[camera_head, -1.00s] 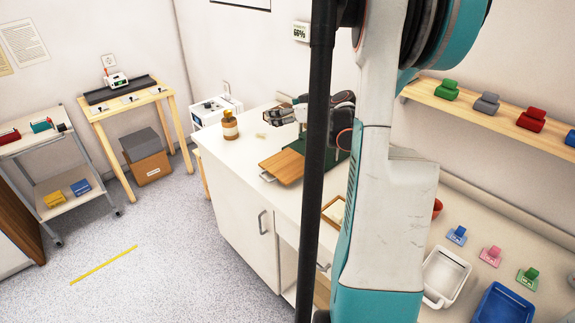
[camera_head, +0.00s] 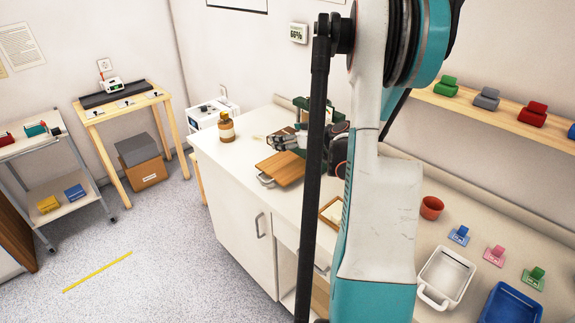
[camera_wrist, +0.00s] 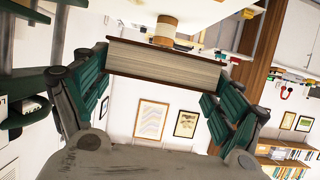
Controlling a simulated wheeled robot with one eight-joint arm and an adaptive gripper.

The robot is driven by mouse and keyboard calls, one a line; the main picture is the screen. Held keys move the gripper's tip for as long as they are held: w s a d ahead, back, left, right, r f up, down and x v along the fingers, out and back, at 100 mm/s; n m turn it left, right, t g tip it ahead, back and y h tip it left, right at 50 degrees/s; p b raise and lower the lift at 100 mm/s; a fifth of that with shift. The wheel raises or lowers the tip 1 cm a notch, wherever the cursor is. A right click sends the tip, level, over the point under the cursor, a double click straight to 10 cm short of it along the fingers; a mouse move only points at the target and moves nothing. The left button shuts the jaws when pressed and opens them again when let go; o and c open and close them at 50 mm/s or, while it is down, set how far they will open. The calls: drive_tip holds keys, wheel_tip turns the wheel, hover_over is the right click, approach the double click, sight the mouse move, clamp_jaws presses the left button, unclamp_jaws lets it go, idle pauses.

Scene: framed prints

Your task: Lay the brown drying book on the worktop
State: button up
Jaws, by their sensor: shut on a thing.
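The brown drying book (camera_wrist: 165,62) is held between the fingers of my gripper (camera_wrist: 160,85) in the wrist view. Its pale page edges and thin dark brown cover edges face the camera. In the head view my gripper (camera_head: 288,140) is above the white worktop (camera_head: 232,158), just behind a wooden board (camera_head: 285,169). The book is mostly hidden there by the gripper and arm. I cannot tell whether it touches anything below.
A brown bottle (camera_head: 226,127) stands on the worktop left of the gripper. A green device (camera_head: 301,104) stands behind it, partly hidden. A wooden tray (camera_head: 332,213), red pot (camera_head: 431,207) and white basin (camera_head: 446,275) lie nearer. Worktop around the bottle is clear.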

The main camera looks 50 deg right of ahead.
sight(288, 167)
wheel_tip(288, 167, down, 10)
drive_tip(key=b, duration=0.3)
drive_tip(key=shift+r, duration=0.15)
drive_tip(key=o, duration=0.8)
drive_tip(key=shift+f+b, duration=0.25)
drive_tip(key=shift+b, duration=0.1)
drive_tip(key=o, duration=0.3)
drive_tip(key=shift+r, duration=0.1)
drive_tip(key=shift+p, duration=0.35)
